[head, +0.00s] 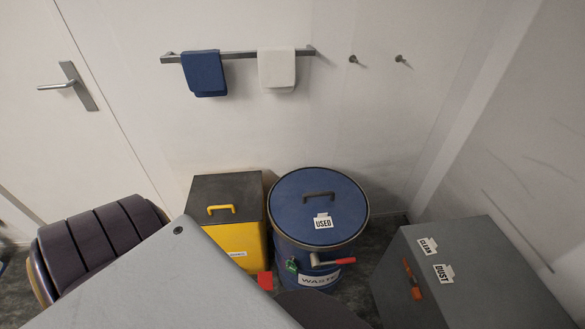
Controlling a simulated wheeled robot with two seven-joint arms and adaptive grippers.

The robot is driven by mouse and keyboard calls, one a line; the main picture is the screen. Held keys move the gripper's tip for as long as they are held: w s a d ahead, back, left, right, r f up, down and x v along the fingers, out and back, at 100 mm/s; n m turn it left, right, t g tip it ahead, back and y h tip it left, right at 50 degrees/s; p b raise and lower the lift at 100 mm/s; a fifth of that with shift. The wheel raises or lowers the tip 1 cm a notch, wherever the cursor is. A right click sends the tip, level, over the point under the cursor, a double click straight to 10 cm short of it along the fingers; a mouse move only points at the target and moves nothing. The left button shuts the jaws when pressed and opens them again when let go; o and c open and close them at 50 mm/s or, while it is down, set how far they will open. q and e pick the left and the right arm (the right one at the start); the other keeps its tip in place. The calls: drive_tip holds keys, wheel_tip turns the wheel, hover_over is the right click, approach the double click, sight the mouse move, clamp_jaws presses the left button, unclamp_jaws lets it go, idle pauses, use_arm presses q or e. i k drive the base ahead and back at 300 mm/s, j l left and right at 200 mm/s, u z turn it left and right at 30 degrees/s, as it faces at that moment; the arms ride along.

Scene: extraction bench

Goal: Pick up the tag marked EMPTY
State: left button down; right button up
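No tag that reads EMPTY is visible. A white tag marked USED (323,221) lies on the lid of the blue drum (293,205). Tags marked CLEAN (428,246) and DUST (443,273) lie on top of the grey box (470,262) at the right. A green item (291,265) hangs on the drum's front; I cannot read any marking on it. Neither of my grippers is in view.
A yellow bin (235,238) with a dark lid stands left of the drum. A grey panel (165,285) blocks the lower left foreground. A rail (238,55) holds blue (204,74) and white (277,70) cloths. A door (60,110) is at left.

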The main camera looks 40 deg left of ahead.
sight(292, 269)
drive_tip(key=u, duration=1.3)
